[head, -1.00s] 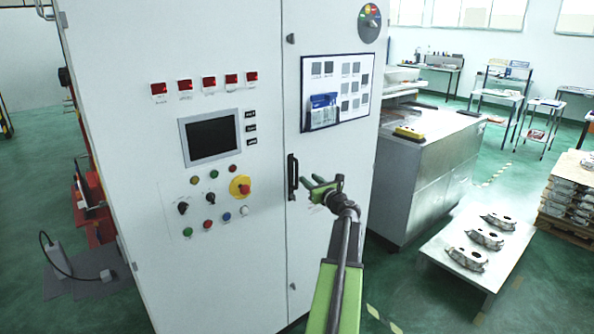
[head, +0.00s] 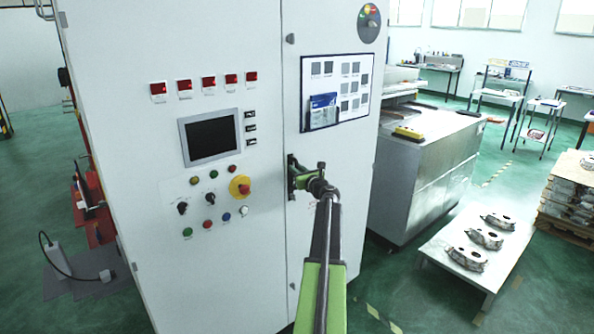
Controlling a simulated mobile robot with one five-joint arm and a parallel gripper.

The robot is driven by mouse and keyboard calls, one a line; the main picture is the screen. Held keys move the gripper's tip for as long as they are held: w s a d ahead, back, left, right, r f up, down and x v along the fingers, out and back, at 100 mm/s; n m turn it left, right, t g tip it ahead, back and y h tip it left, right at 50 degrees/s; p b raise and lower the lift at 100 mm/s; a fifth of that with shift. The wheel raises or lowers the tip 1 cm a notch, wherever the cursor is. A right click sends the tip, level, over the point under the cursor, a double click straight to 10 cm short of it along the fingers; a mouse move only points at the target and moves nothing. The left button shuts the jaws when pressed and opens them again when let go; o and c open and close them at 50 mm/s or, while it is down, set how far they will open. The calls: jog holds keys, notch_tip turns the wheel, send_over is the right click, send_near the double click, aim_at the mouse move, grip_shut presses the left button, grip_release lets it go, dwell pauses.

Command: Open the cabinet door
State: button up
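The white cabinet (head: 245,285) stands in the middle of the head view. Its right-hand door (head: 336,150) is closed, with hinges on its edge and a board of papers on it.
A control panel with a screen (head: 210,137) and several buttons is left of the door. A metal machine housing (head: 425,185) stands close on the right. A low white table (head: 470,275) with castings is at the right front. Green floor lies between.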

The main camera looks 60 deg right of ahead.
grip_shut()
jog(key=shift+d, duration=0.1)
dwell(1.0)
